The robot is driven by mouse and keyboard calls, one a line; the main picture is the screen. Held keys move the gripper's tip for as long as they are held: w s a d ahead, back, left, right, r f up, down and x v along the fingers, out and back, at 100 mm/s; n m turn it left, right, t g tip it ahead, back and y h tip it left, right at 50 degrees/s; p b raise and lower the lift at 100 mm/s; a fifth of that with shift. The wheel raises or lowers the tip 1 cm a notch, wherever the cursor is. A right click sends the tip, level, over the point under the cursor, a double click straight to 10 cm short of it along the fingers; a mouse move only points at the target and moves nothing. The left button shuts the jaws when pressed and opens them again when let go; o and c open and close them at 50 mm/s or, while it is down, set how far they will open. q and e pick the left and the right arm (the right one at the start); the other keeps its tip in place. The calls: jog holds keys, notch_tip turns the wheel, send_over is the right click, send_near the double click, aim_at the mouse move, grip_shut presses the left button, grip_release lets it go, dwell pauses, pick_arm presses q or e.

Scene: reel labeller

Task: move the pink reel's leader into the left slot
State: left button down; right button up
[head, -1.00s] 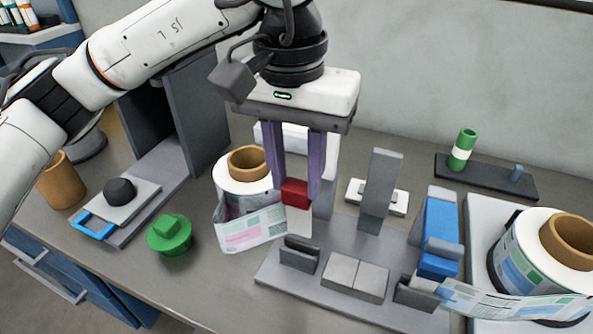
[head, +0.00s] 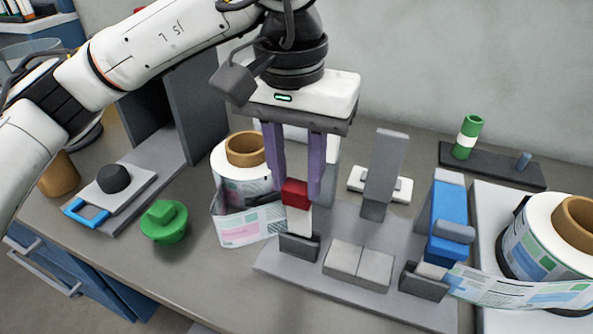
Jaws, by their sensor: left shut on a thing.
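The pink reel (head: 236,187) is a white roll with a brown core and pink-printed labels, standing at centre left. Its leader (head: 250,226) runs right to a white end (head: 298,220) with a red grip block (head: 295,193). My left gripper (head: 294,190) is shut on the red block, fingers pointing down. The left slot (head: 299,246) is a dark grey holder at the plate's left front. The white end hangs down to its top edge; I cannot tell whether it is inside. My right gripper is not in view.
The grey base plate (head: 335,291) carries two pale blocks (head: 359,265), an upright grey post (head: 385,172) and a right slot (head: 422,284). A blue block (head: 447,218) and another label reel (head: 548,240) stand right. A green knob (head: 164,221) is at left.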

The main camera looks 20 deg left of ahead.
aim_at(296, 188)
pick_arm(q)
jog(key=shift+f+b, duration=0.45)
jog(key=shift+f, duration=0.2)
jog(key=shift+f+b, duration=0.6)
jog(key=shift+f, duration=0.05)
jog(key=shift+f+b, duration=0.45)
jog(key=shift+f, duration=0.25)
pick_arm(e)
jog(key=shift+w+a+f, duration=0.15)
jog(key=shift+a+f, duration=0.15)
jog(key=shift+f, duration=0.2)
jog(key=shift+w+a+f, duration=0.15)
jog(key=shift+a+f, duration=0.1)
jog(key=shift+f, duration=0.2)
pick_arm(q)
jog(key=c, duration=1.2)
grip_release()
